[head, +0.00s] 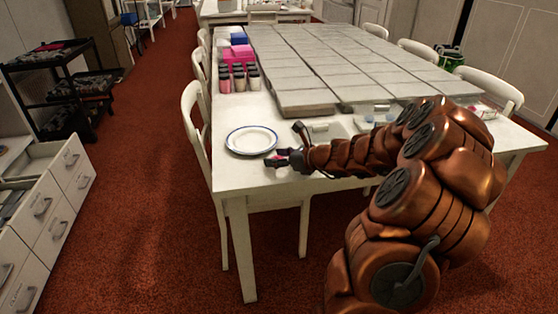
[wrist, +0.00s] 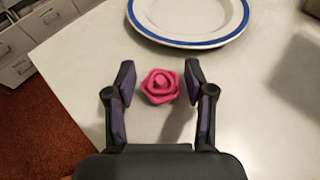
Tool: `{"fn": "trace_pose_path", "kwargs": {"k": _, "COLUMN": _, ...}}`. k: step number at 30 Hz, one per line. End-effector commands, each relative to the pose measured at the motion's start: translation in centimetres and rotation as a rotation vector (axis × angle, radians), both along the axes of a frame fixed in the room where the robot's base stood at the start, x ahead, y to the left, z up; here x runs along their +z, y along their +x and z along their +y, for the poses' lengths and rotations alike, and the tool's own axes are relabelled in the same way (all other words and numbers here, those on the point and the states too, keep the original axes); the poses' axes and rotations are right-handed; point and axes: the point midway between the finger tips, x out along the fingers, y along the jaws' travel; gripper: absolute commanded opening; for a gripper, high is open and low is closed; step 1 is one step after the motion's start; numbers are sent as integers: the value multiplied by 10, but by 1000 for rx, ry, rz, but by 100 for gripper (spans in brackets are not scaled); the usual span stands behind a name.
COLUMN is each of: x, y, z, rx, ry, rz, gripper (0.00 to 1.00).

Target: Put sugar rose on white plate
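The pink sugar rose (wrist: 160,86) lies on the white table top between my gripper's fingertips in the wrist view. My gripper (wrist: 159,80) is open around it, with a small gap showing on each side. The white plate (wrist: 188,16) with a blue rim is just beyond the rose and is cut off by the top of the wrist view. In the head view the empty plate (head: 251,140) sits near the table's front left corner. My gripper (head: 280,159) is low at the table, just right of and in front of the plate. The rose is barely visible there.
Several jars (head: 238,79) and pink boxes (head: 238,53) stand along the table's left side. Grey slabs (head: 345,60) cover much of the table (head: 232,185). Small clear items (head: 376,114) lie right of the plate. White chairs (head: 194,120) line the sides.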

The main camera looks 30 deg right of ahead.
Motion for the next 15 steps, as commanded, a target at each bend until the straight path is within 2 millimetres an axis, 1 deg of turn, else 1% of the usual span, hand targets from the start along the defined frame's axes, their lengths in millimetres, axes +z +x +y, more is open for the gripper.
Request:
{"fn": "trace_pose_path", "kwargs": {"k": 1, "x": 0, "y": 0, "z": 0, "rx": 0, "ry": 0, "rz": 0, "gripper": 45}}
{"fn": "trace_pose_path", "kwargs": {"k": 6, "x": 0, "y": 0, "z": 0, "rx": 0, "ry": 0, "rz": 0, "gripper": 28}}
{"fn": "trace_pose_path", "kwargs": {"k": 9, "x": 0, "y": 0, "z": 0, "rx": 0, "ry": 0, "rz": 0, "gripper": 19}}
{"fn": "trace_pose_path", "kwargs": {"k": 11, "x": 0, "y": 0, "z": 0, "rx": 0, "ry": 0, "rz": 0, "gripper": 19}}
{"fn": "trace_pose_path", "kwargs": {"k": 12, "x": 0, "y": 0, "z": 0, "rx": 0, "ry": 0, "rz": 0, "gripper": 16}}
{"fn": "trace_pose_path", "kwargs": {"k": 15, "x": 0, "y": 0, "z": 0, "rx": 0, "ry": 0, "rz": 0, "gripper": 15}}
